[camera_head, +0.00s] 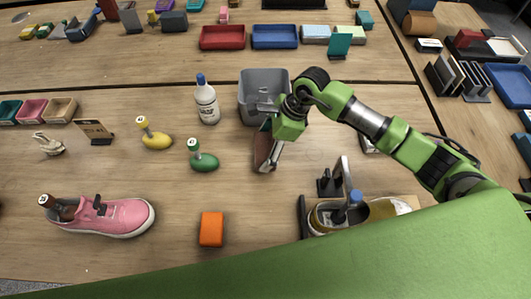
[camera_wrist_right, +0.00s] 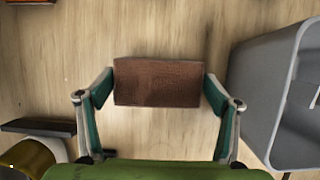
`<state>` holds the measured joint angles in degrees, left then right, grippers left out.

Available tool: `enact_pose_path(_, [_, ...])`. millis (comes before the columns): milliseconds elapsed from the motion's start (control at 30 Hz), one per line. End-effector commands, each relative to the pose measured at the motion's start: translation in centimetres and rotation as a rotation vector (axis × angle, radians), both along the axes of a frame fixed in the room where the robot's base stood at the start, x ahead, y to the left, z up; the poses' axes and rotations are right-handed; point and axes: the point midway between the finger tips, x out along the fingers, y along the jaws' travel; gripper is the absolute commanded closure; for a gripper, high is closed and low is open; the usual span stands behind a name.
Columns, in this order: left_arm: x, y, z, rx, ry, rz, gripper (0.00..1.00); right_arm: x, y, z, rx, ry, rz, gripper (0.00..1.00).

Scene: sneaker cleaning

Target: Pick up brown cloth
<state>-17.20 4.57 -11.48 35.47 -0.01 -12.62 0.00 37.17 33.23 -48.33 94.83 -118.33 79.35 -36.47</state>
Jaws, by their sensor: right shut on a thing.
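The brown cloth (camera_wrist_right: 157,82) is a folded, rectangular piece between the two fingers of my right gripper (camera_wrist_right: 158,92) in the right wrist view. The fingers press on its left and right ends. In the head view the brown cloth (camera_head: 263,148) shows as a dark reddish-brown edge beside my right gripper (camera_head: 270,160), just in front of the grey bin. The gripper points down there. How far the cloth is above the table is hard to tell. My left gripper does not show.
A grey bin (camera_head: 262,92) stands close behind the right gripper. A white bottle (camera_head: 207,104), a green brush (camera_head: 203,158), a yellow brush (camera_head: 155,138), an orange block (camera_head: 211,229) and a pink sneaker (camera_head: 105,216) are left.

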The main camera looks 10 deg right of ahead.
Motion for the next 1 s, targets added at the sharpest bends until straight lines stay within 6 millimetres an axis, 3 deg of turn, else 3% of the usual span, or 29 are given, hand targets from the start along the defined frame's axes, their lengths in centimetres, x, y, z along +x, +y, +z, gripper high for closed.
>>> enact_pose_path(300, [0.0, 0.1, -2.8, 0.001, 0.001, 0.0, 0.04, -5.0, -1.8, 6.0, -0.003, -0.009, 0.004, 0.39])
enact_pose_path(667, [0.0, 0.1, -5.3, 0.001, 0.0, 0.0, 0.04, -11.5, -3.9, 8.8, -0.002, -0.002, 0.001, 0.39])
enact_pose_path(1000, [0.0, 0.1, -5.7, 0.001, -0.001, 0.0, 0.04, -13.3, -4.4, 10.0, 0.0, 0.0, 0.0, 0.39])
